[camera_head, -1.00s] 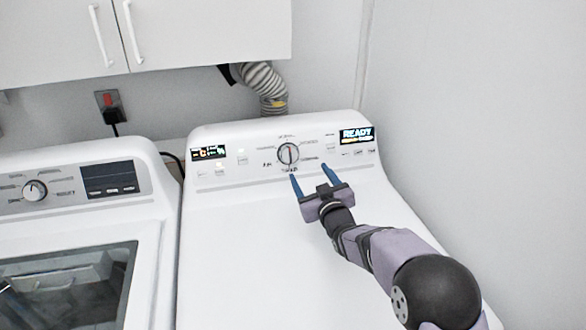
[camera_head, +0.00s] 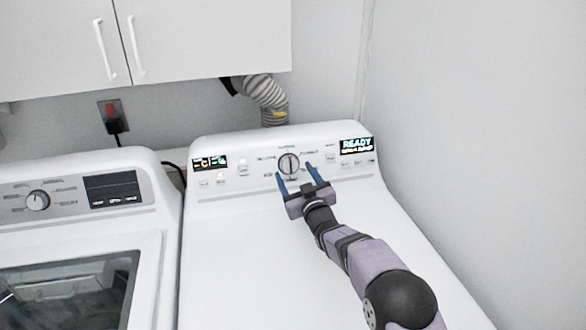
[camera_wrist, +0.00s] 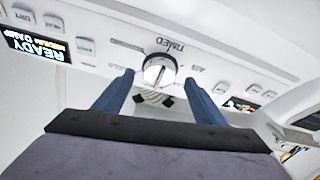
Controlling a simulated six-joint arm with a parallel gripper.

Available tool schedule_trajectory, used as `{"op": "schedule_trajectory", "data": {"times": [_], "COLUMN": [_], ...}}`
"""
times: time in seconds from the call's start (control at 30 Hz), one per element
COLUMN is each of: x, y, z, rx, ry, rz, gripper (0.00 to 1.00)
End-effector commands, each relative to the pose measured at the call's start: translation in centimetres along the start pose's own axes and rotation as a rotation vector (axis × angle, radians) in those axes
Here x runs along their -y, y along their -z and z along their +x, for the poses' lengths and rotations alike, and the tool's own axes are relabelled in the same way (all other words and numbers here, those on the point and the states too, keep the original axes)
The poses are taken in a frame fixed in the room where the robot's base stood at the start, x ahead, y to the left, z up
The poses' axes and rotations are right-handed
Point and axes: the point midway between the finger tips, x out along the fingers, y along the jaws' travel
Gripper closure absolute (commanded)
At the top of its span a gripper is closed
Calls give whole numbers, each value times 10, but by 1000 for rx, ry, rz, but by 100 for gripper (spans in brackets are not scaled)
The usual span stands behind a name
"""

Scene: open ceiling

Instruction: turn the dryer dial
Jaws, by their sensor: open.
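My gripper (camera_head: 296,170) is open and empty. In the head view its two blue fingers point at the panel just below the dial, one toward each side of it. In the wrist view the dial (camera_wrist: 160,70) sits beyond the fingertips and between them in the picture, and my gripper (camera_wrist: 160,82) shows both fingers spread apart. I cannot tell whether the fingertips reach past the dial's face.
A lit READY display (camera_head: 356,146) is right of the dial, with small buttons on both sides. A washer (camera_head: 150,220) with its own dial (camera_head: 38,201) stands at left. A wall (camera_head: 480,120) rises at right. A cabinet (camera_head: 200,40) and a ribbed hose (camera_head: 268,95) are above.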

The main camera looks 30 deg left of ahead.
Motion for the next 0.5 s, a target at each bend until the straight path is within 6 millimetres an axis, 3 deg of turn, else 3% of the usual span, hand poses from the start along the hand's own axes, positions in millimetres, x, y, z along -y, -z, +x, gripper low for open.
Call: {"op": "schedule_trajectory", "data": {"times": [0.5], "x": [0], "y": [0], "z": [22], "rx": [1], "ry": [1], "rz": [0], "gripper": [35]}}
